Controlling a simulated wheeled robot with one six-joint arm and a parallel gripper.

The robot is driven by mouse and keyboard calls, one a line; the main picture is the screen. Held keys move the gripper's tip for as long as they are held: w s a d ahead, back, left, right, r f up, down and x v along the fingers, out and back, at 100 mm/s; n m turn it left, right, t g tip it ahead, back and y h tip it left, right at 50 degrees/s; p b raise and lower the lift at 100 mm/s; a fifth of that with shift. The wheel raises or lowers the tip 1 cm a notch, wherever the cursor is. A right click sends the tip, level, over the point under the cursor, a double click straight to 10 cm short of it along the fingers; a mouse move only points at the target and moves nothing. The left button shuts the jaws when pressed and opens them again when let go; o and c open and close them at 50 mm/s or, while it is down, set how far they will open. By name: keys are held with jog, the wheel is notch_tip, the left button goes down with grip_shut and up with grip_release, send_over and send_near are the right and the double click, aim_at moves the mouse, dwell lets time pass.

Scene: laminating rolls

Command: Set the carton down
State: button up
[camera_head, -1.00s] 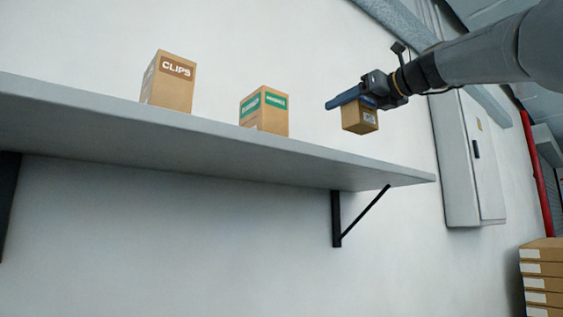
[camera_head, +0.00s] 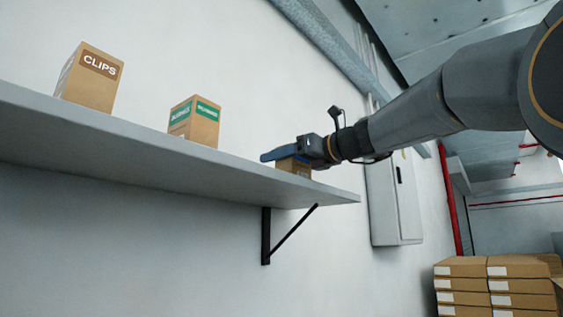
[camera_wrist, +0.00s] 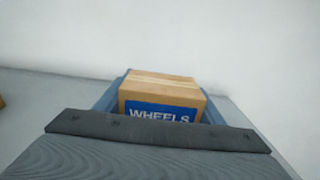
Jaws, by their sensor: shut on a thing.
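The carton (camera_head: 294,166) is a small brown box held in my gripper (camera_head: 284,155), at the right end of the grey shelf (camera_head: 200,174). In the wrist view the carton (camera_wrist: 162,90) shows a blue label reading "WHEELS" and a taped top, between the blue fingers. My gripper is shut on it. In the head view the carton's lower part is hidden behind the shelf's front edge, so I cannot tell whether its base touches the shelf.
A brown box marked "CLIPS" (camera_head: 90,78) and a brown box with green labels (camera_head: 195,122) stand on the shelf to the left. The white wall is behind. A grey wall cabinet (camera_head: 394,205) and stacked cartons (camera_head: 495,285) are to the right, off the shelf.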

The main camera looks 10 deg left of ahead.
jog(key=o, duration=1.4)
jog(key=shift+s+d, duration=0.1)
jog(key=shift+d, duration=0.05)
jog(key=b+v, duration=0.4)
jog(key=v, duration=0.6)
jog(key=shift+d+f, duration=0.1)
jog(key=shift+d, duration=0.05)
jog(key=shift+s+d+b, duration=0.4)
jog(key=shift+s+d, duration=0.05)
jog(key=shift+d, duration=0.15)
jog(key=shift+a, duration=0.1)
